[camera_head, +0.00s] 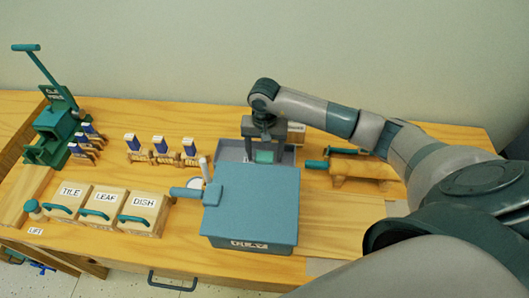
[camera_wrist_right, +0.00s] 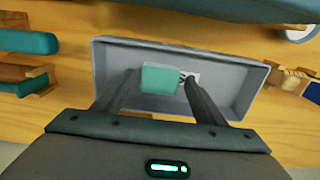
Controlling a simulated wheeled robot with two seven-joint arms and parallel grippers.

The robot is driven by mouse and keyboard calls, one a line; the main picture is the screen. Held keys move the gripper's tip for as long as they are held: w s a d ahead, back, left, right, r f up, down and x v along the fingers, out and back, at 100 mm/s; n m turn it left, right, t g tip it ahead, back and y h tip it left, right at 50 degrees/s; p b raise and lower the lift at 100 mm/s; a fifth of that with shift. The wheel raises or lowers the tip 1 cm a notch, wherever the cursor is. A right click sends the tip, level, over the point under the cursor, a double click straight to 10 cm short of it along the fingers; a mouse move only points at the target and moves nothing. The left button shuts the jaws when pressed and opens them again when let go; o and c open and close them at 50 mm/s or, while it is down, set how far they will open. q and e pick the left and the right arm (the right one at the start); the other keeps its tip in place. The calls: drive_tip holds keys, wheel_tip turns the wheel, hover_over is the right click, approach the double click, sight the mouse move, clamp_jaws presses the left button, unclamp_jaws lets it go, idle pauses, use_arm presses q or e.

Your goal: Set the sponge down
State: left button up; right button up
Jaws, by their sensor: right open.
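The sponge (camera_wrist_right: 160,79) is a small teal-green block in a grey tray (camera_wrist_right: 112,68), seen in the right wrist view. In the head view the sponge (camera_head: 264,157) shows below my right gripper (camera_head: 264,147), inside the same tray (camera_head: 231,150). My right gripper is open, and its fingers (camera_wrist_right: 160,88) stand on either side of the sponge in the wrist view. I cannot tell whether either finger touches it. A label on the tray floor is partly hidden by the sponge and a finger. My left gripper is not in view.
A blue lidded box (camera_head: 251,197) stands just in front of the tray. Wooden boxes marked TILE (camera_head: 68,200), LEAF (camera_head: 103,205) and DISH (camera_head: 144,212) are at left. A green press (camera_head: 50,130) is far left. A wooden tool with teal handles (camera_head: 345,168) lies right of the tray.

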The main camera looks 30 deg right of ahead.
sight(264, 156)
drive_tip(key=shift+r, duration=0.1)
drive_tip(key=shift+r, duration=0.45)
wheel_tip(264, 156, up, 11)
drive_tip(key=b, duration=0.3)
drive_tip(key=shift+r, duration=0.1)
idle(0.4)
